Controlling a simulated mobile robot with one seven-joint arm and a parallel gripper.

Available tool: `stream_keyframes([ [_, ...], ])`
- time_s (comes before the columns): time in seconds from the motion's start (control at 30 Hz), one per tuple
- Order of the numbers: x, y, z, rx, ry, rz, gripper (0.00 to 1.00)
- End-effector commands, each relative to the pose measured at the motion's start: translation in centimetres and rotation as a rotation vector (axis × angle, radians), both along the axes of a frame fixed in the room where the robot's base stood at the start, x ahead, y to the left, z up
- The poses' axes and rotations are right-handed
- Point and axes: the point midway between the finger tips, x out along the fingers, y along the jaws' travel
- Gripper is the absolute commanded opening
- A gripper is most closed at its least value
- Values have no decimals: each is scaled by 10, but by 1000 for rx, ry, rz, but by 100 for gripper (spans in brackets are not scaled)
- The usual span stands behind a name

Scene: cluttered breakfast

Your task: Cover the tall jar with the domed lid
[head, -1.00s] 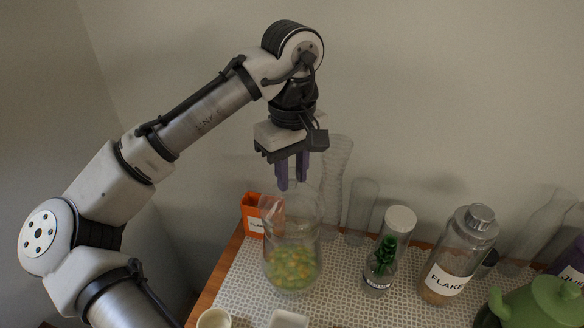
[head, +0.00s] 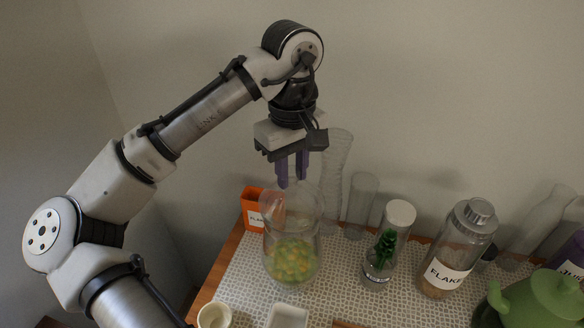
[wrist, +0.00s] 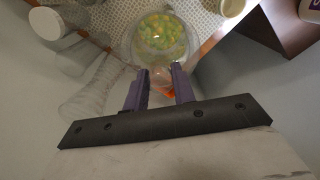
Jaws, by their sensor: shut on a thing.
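The tall jar (head: 292,262) is clear glass with green and yellow pieces in its lower part. It stands near the back left of the table, and in the wrist view (wrist: 160,38) I look down on it. My gripper (head: 292,184) points down directly above the jar, its purple fingers shut on the top of the clear domed lid (head: 291,200). The lid is faint against the wall and overlaps the jar's upper part. I cannot tell whether its rim touches the jar. In the wrist view my gripper (wrist: 160,72) shows both fingertips at the near side of the round glass outline.
An orange box (head: 252,208) stands close behind the jar's left. Clear tall glassware (head: 335,170) stands just behind right. A bottle with a green plant (head: 380,262), a flakes jar (head: 445,262) and a green pot (head: 540,300) stand right. A cup (head: 213,316) and white dish (head: 287,316) are in front.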

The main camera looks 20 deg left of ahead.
Motion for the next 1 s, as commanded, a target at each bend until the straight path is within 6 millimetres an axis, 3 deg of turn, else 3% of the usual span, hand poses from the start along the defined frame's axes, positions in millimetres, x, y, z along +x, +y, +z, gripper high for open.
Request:
stream_keyframes([
  [0.9,0,0,-15,-1,1,0,0],
  [0.93,0,0,-15,-1,1,0,27],
  [1.0,0,0,-15,0,0,0,36],
])
